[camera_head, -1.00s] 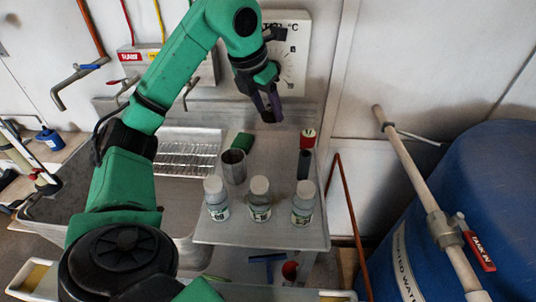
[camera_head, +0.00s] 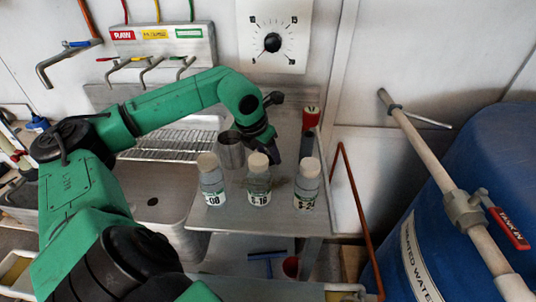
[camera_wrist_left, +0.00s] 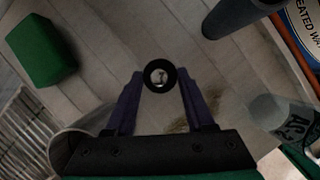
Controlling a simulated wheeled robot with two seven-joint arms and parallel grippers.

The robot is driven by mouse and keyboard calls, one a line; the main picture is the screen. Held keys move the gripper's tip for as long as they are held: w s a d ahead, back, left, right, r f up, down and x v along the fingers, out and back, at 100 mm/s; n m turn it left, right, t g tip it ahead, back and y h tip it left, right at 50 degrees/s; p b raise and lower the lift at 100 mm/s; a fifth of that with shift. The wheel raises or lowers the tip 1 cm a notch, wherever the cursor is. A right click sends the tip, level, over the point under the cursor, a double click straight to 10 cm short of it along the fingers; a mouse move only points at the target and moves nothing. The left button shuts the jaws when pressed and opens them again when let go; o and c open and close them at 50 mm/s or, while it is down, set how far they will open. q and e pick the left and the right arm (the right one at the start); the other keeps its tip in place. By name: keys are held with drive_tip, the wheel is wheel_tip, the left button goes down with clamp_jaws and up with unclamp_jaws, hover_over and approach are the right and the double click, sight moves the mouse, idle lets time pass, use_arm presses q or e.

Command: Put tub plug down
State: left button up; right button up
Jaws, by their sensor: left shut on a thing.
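The tub plug (camera_wrist_left: 160,76) is a small round black piece with a pale centre. In the left wrist view it sits between the purple fingertips of my left gripper (camera_wrist_left: 160,82), which is shut on it. In the head view my left gripper (camera_head: 276,150) points down over the metal counter (camera_head: 228,222), just behind the middle bottle. The plug is hidden there, and I cannot tell whether it touches the counter. The sink basin (camera_head: 160,215), with a dark drain hole, lies left of the counter. My right gripper is not in view.
Three labelled bottles (camera_head: 211,180) (camera_head: 258,182) (camera_head: 307,185) stand along the front of the counter. A steel cup (camera_head: 231,152) stands left of my gripper. A red-topped cylinder (camera_head: 311,118) is at the right. A green block (camera_wrist_left: 42,48) shows in the left wrist view.

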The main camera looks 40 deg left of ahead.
use_arm(q)
drive_tip(key=shift+f, duration=0.15)
drive_tip(key=o, duration=1.3)
drive_tip(key=shift+s+r, duration=0.1)
drive_tip(key=shift+r, duration=0.35)
drive_tip(key=b+v, duration=0.1)
drive_tip(key=v, duration=1)
drive_tip(key=shift+r, duration=0.3)
